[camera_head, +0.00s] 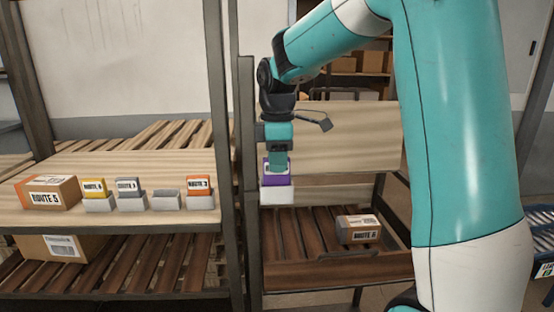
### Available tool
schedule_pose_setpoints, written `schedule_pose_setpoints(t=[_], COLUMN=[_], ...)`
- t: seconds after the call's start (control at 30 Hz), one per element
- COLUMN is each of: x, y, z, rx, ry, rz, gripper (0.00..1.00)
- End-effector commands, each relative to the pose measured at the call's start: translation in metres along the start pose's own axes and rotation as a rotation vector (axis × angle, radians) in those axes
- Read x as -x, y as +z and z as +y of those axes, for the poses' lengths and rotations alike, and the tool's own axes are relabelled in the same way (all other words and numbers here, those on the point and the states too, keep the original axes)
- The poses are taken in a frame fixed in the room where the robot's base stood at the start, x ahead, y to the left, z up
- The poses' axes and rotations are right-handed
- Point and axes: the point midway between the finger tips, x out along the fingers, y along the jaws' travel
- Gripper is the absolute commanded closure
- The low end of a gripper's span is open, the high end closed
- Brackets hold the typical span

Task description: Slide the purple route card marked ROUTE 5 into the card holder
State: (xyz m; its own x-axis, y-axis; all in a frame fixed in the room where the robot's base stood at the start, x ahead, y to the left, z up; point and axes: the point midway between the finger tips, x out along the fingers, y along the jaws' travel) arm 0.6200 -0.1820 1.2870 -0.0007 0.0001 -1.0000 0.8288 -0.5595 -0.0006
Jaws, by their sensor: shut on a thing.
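My gripper (278,162) points down and is shut on the purple route card (277,181). The gripper covers most of the card's face, so its marking cannot be read. A white card holder (277,196) shows directly below the card, at the front of the right-hand rack. The card's lower edge meets the holder's top edge in this view. I cannot tell whether the card is inside the holder or just in front of or above it.
On the left shelf (120,219) stand a yellow card (94,187), a grey card (129,187) and an orange card (199,186) in white stands, beside an empty stand (166,201). A ROUTE 5 box (47,193) is at left. Another box (358,229) lies in the slatted tray (330,274).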

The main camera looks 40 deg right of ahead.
Motion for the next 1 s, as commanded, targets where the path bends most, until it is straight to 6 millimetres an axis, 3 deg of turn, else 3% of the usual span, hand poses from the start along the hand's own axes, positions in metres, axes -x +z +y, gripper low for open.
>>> schedule_pose_setpoints(t=[0.33, 0.37, 0.47, 0.8, 1.0], x=[0.0, 0.0, 0.0, 0.003, 0.032], y=[0.0, 0.0, 0.0, 0.0, 0.0], z=[0.0, 0.0, 0.0, 0.0, 0.001], rx=[0.0, 0.0, 0.0, 0.0, 0.0], ry=[0.0, 0.0, 0.0, 0.002, 0.006], rz=[0.0, 0.0, 0.0, 0.001, 0.003], gripper=[1.0, 0.77, 0.54, 0.54, 0.54])
